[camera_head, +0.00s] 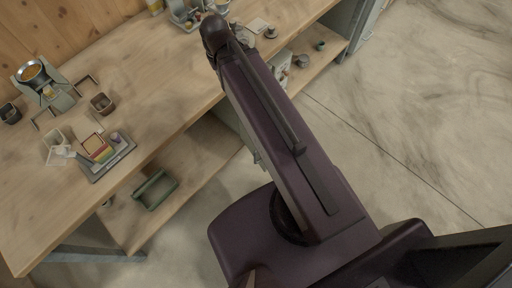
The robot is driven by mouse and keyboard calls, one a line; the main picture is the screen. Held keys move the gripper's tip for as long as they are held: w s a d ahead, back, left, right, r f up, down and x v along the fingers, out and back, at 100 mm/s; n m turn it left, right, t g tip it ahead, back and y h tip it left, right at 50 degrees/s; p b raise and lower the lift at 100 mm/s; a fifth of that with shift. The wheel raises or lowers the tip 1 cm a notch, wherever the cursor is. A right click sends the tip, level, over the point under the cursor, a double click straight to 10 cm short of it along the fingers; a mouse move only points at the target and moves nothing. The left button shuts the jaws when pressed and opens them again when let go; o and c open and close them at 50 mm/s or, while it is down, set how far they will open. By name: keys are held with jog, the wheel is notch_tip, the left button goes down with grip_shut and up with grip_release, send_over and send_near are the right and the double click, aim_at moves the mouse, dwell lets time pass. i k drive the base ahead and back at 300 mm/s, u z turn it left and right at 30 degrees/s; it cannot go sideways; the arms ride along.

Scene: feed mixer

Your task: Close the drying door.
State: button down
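I cannot clearly make out a drying door. A pale box-like unit (282,66) shows in part beside my arm, below the bench's front edge. My arm hides much of it, and I cannot tell whether it has a door or how that door stands. My dark purple arm reaches from the lower right up over the bench. My gripper is not visible.
The wooden workbench (150,75) runs diagonally, with a lower shelf (205,150) holding a green tray (155,190). On top are a grey machine with a round bowl (33,72), small cups and a grey tray (108,158). The floor (420,90) at right is clear.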

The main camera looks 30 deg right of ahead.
aim_at(244, 136)
jog(key=u, duration=0.1)
jog(key=k, duration=2.05)
jog(key=z, duration=0.55)
jog(key=i, duration=1)
jog(key=u, duration=0.05)
